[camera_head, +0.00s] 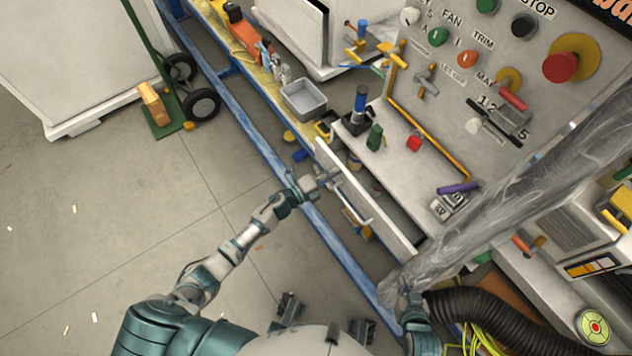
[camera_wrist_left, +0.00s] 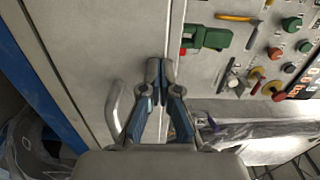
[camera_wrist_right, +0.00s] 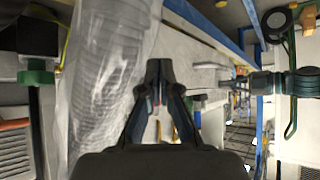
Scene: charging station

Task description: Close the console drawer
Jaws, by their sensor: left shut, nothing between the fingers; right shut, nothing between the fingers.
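The console drawer (camera_head: 372,205) is a light grey panel pulled out from the console, with a dark gap and items showing behind it in the head view. Its curved metal handle (camera_head: 349,202) is on the outer face; the handle also shows in the left wrist view (camera_wrist_left: 115,110). My left gripper (camera_head: 328,177) is shut and empty at the drawer front's far end, beside the handle. In the left wrist view its fingertips (camera_wrist_left: 160,70) overlap the panel; I cannot tell whether they touch. My right gripper (camera_wrist_right: 158,72) is shut and empty beside the plastic-wrapped hose, mostly hidden in the head view.
The wrapped hose (camera_head: 455,245) crosses the right side close to my right arm. A blue floor rail (camera_head: 290,190) runs below the drawer. A grey bin (camera_head: 304,99) stands beyond; floor at left is open.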

